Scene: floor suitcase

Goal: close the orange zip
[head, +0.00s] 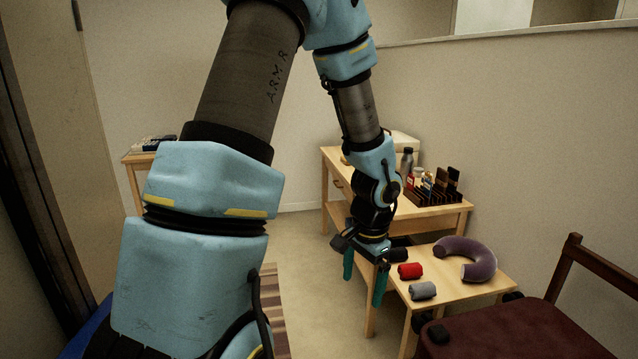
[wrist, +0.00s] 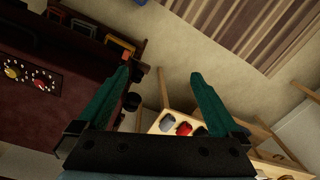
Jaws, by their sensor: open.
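I cannot make out an orange zip for certain in either view.
The low table (head: 455,301) holds a red roll (head: 410,271), a grey roll (head: 423,291) and a purple neck pillow (head: 466,257). A desk (head: 425,214) stands behind it. A striped rug (head: 273,305) lies on open floor.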

